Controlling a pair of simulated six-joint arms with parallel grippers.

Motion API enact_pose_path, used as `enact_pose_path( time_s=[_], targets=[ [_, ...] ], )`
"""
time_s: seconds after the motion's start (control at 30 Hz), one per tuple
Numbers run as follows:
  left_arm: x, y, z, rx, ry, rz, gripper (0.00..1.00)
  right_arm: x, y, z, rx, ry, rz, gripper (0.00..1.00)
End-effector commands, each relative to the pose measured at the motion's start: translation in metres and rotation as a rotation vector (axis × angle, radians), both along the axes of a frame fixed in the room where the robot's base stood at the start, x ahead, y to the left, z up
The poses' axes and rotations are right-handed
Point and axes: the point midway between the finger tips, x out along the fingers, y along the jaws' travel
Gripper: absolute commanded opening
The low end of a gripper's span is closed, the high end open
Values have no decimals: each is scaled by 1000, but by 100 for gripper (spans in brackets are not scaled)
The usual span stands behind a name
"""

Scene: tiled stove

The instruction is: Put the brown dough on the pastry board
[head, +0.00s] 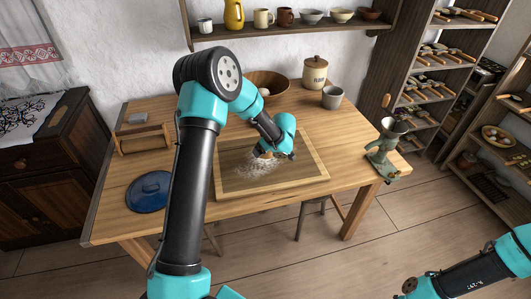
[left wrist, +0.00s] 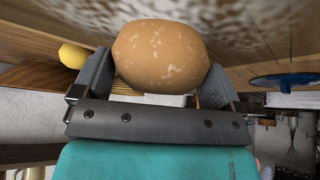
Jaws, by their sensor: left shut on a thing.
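The brown dough (left wrist: 160,57) is a rounded tan lump with pale floury specks in the left wrist view. My left gripper (left wrist: 158,85) is shut on it, with one finger on each side. The pastry board (head: 302,170) is a framed wooden board on the table in the head view, with white flour scattered on its middle. There my left gripper (head: 268,155) is low over the floured part, and the dough is mostly hidden by it. I cannot tell whether the dough touches the board. My right arm shows at the lower right, but its gripper is not in view.
A blue lid (head: 149,191) and a wooden rack (head: 144,139) are on the table's left. A wooden bowl (head: 267,83), a lidded jar (head: 315,73) and a grey cup (head: 332,97) stand behind the board. A green grinder (head: 386,152) is at the right edge.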

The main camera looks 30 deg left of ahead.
Motion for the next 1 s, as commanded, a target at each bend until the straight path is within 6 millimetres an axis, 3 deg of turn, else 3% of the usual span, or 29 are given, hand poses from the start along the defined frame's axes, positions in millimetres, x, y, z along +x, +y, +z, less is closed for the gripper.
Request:
enact_pose_path(
  time_s=[0.2,0.47,0.87,0.9,1.0],
  targets=[
    [9,5,-1,1,-1,1,62,0,0,0,0,0,0,43],
    [7,5,-34,0,0,-1,62,0,0,0,0,0,0,43],
    [7,5,-38,0,0,0,62,0,0,0,0,0,0,43],
    [7,4,-39,0,0,0,92,0,0,0,0,0,0,43],
    [7,5,-39,0,0,0,100,0,0,0,0,0,0,43]
  ],
)
